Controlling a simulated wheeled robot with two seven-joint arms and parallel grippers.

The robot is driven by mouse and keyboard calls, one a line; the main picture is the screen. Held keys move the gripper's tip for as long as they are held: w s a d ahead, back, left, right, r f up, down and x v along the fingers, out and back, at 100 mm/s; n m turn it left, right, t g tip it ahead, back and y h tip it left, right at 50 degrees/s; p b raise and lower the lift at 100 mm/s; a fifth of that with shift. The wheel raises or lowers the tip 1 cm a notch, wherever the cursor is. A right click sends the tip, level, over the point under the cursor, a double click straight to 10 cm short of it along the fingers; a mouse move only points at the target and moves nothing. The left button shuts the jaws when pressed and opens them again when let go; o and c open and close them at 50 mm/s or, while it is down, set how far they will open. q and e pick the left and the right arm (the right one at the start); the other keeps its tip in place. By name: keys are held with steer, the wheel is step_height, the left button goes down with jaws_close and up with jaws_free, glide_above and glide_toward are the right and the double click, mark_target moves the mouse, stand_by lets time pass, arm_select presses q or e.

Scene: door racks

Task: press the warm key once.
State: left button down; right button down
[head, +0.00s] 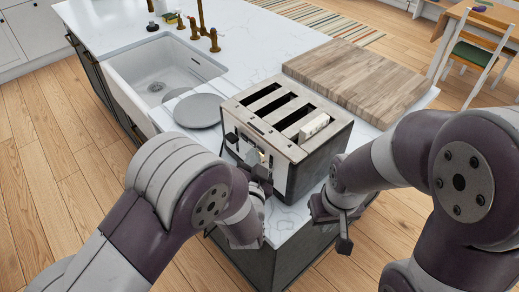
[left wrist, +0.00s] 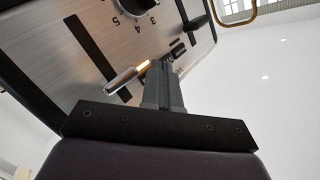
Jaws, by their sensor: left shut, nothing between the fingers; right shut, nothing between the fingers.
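A metal toaster (head: 310,155) with several long slots stands on the counter, with a white item (head: 315,126) in its right slot. Its front panel (left wrist: 90,48) fills the upper left of the left wrist view, with a numbered dial, dark lever slots and a silver lever (left wrist: 122,78). An orange light and small dark keys (left wrist: 177,50) show close to my fingertips; I cannot read which is the warm key. My left gripper (head: 262,172) is shut and empty at the toaster's front; its tips also show in the left wrist view (left wrist: 163,68). Contact is unclear. My right gripper (head: 344,228) is shut and empty, right of the toaster.
A grey round plate (head: 198,111) lies left of the toaster. A wooden board (head: 355,78) lies behind it. A white sink (head: 155,72) with brass taps is at the left. The counter's front edge is just below the toaster.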

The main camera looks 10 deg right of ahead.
arm_select(q)
steer(key=shift+s+a, duration=0.35)
steer(key=shift+a, duration=0.15)
steer(key=s+a, duration=0.1)
steer(key=a, duration=0.1)
steer(key=s+a, duration=0.2)
stand_by(0.4)
stand_by(0.5)
